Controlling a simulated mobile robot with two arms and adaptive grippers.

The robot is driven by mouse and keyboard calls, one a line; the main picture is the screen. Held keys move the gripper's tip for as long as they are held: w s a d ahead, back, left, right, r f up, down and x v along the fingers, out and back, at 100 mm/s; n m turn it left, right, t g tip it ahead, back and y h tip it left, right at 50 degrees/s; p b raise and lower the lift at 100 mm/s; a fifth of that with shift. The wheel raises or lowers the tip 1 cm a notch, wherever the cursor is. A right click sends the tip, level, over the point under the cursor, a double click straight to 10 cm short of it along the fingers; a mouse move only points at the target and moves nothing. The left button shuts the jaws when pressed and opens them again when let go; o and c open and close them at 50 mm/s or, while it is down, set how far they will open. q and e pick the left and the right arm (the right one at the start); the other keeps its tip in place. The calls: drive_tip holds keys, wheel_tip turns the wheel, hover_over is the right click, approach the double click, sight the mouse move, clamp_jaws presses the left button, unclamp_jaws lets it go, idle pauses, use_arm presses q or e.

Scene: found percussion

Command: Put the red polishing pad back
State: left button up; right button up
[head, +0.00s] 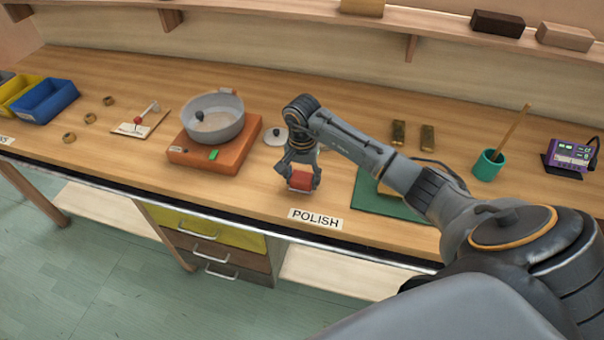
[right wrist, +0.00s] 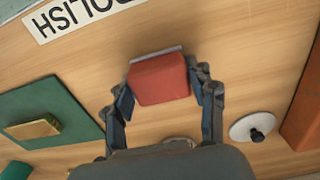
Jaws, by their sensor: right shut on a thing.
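The red polishing pad (head: 300,181) is a small red block between the fingers of my right gripper (head: 302,178), near the front of the bench. In the right wrist view, the pad (right wrist: 158,78) sits between both fingers of the gripper (right wrist: 160,95), with a thin grey edge along its far side. My right gripper is shut on it. I cannot tell whether the pad touches the bench top. The white POLISH label (head: 315,218) is on the bench's front edge, just right of and nearer than the pad. My left gripper is not in view.
A green mat (head: 408,212) lies right of the gripper, partly hidden by my arm; a brass block (right wrist: 33,128) is on it. A round lid (head: 277,136) and an orange base (head: 225,157) with a grey pan (head: 213,117) stand left. A teal cup (head: 488,166) stands right.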

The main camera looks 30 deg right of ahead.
sight(302, 176)
drive_tip(key=shift+f+b, duration=0.25)
drive_tip(key=shift+b, duration=0.1)
drive_tip(key=o, duration=1.1)
drive_tip(key=shift+r, duration=0.1)
drive_tip(key=shift+r+p, duration=0.2)
drive_tip(key=shift+p, duration=0.1)
drive_tip(key=shift+w+r, duration=0.1)
drive_tip(key=shift+r, duration=0.1)
wheel_tip(302, 176, up, 12)
drive_tip(key=b, duration=0.3)
drive_tip(key=shift+f+b, duration=0.2)
drive_tip(key=shift+b, duration=0.2)
